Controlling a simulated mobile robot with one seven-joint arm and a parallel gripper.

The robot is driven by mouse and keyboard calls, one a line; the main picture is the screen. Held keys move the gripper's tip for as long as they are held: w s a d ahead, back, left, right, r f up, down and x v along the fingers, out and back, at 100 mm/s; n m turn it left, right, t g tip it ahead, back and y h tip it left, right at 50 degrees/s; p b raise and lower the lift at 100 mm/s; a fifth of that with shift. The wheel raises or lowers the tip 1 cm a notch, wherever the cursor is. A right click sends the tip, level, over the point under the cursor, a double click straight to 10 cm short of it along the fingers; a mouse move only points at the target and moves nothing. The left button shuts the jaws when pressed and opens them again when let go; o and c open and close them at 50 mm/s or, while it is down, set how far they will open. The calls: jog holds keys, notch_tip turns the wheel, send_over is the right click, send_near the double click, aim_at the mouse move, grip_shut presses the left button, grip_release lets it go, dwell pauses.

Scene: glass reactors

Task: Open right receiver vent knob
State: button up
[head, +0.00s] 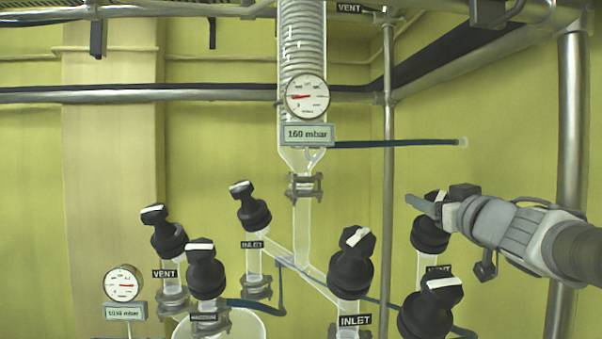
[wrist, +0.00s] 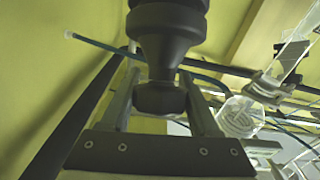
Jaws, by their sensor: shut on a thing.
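The right receiver vent knob (head: 430,236) is a black knob on a glass neck at the right, above a partly hidden VENT label (head: 438,269). My gripper (head: 438,201) reaches in from the right at the knob's top and hides part of it. In the wrist view the knob's narrow black end (wrist: 160,98) sits between the two fingers of my gripper (wrist: 161,88), which is shut on it. The wider black body (wrist: 168,45) extends beyond the fingers. The knob's white pointer mark is mostly hidden, so its angle cannot be told.
Another black knob (head: 430,308) stands close in front, below my gripper. An INLET knob (head: 350,265) is to its left, with several more knobs further left. A steel post (head: 388,170) rises behind, and a gauge reading 160 mbar (head: 308,134) hangs at the centre.

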jog(key=shift+a+r+n+y+p, duration=0.1)
jog(key=shift+n+y+p, duration=0.55)
jog(key=shift+p, duration=0.3)
jog(key=shift+n+y+p, duration=0.3)
jog(key=shift+n+y, duration=0.05)
jog(key=o, duration=1.4)
jog(key=s+d, duration=0.1)
jog(key=s, duration=0.4)
jog(key=s+p, duration=0.1)
jog(key=s, duration=0.5)
jog(key=s+d+f, duration=0.1)
jog(key=s, duration=0.5)
jog(key=shift+s+d+f, duration=0.1)
jog(key=shift+d, duration=0.2)
